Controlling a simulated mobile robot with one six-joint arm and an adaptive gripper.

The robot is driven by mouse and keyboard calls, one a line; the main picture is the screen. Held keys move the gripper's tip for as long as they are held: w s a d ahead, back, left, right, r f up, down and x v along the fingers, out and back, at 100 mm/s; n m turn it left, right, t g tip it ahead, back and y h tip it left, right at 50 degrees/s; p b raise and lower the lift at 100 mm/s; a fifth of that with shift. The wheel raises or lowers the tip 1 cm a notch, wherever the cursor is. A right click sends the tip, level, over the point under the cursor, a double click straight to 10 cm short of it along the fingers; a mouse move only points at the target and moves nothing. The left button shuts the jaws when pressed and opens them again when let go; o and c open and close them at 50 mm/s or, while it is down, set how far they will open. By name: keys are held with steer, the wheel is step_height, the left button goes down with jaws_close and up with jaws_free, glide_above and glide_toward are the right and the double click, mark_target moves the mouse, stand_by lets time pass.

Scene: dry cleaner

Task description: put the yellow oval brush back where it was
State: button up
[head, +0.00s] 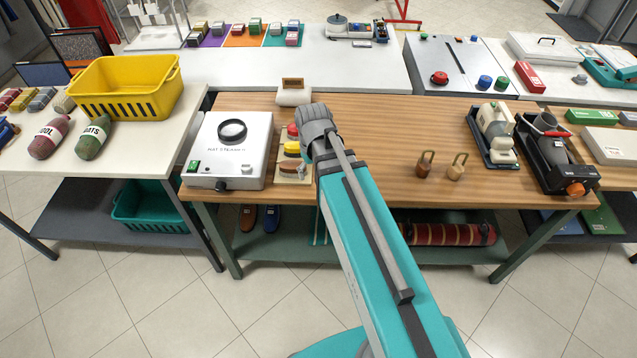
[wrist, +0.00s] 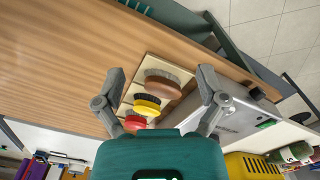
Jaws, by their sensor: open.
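The yellow oval brush (head: 292,149) lies on a pale rack (head: 293,178) to the right of the white hat steamer, between a red brush (head: 293,130) and a brown brush (head: 292,167). In the wrist view the yellow brush (wrist: 147,105) shows dark bristles beside its yellow body, in line with the brown brush (wrist: 163,86) and the red brush (wrist: 135,123). My gripper (wrist: 161,74) is open and empty, its fingers spread on either side of the rack. I cannot tell its exact height above the brushes. In the head view my arm's end partly hides the rack's right side.
The hat steamer (head: 230,150) stands close to the left of the rack. A small cream block (head: 293,95) stands behind it. Two small wooden-looking objects (head: 424,165) stand to the right. The wooden tabletop (head: 400,120) is otherwise clear in the middle.

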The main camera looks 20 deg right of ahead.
steer(key=s+m, duration=0.1)
steer(key=s, duration=0.1)
steer(key=s+m, duration=0.1)
steer(key=s, duration=0.2)
steer(key=shift+m, duration=0.3)
steer(key=shift+w, duration=0.1)
steer(key=c, duration=0.5)
